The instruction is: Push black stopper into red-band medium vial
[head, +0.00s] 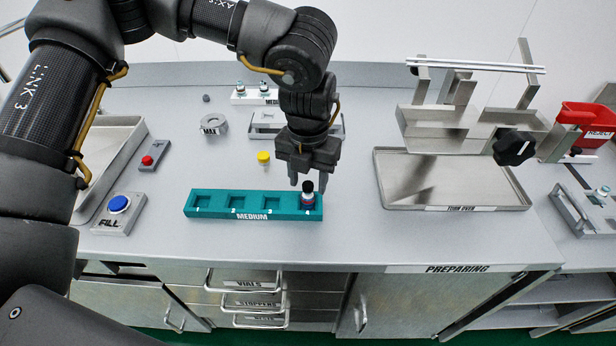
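A small vial (308,200) stands upright at the right end of the teal MEDIUM rack (215,209), in the slot marked 4. Its band is too small to read clearly, with dark and reddish tones. A black stopper (308,186) sits at the top of the vial; how deep it is in the neck I cannot tell. My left gripper (308,181) points down just above and behind the stopper. Its two fingers are apart, with the stopper showing between or in front of their tips. I see no contact. My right gripper is not in view.
The other rack slots look empty. A yellow-topped item (263,158) stands behind the rack. A blue FILL button (118,204) and a red button (147,161) are at left. A TURN OVER tray (440,190) lies right. The counter in front of the rack is clear.

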